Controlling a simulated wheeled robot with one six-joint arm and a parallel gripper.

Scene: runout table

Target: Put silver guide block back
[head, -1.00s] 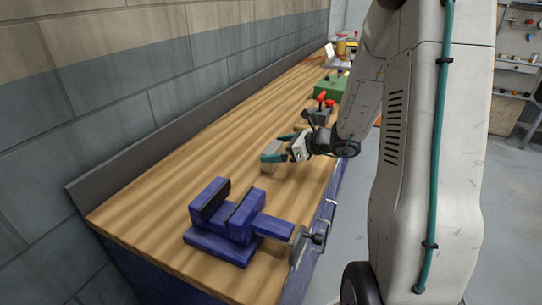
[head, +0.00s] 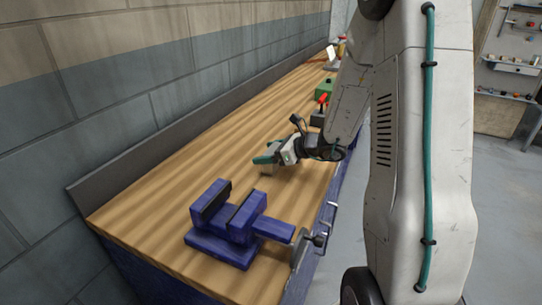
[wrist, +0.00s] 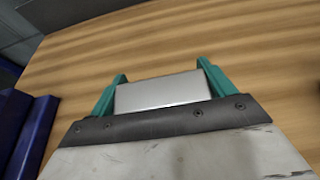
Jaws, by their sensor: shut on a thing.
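The silver guide block (wrist: 163,91) sits between the two teal fingers of my gripper (wrist: 161,84) in the wrist view, with a finger against each side. Whether the block touches the bench top cannot be told.
The blue vise (head: 236,225) stands at the near end of the wooden bench (head: 150,195). A red-handled clamp (head: 321,104) and a green box (head: 325,86) stand farther along, partly behind my arm. A grey wall borders the left. The bench's left side is clear.

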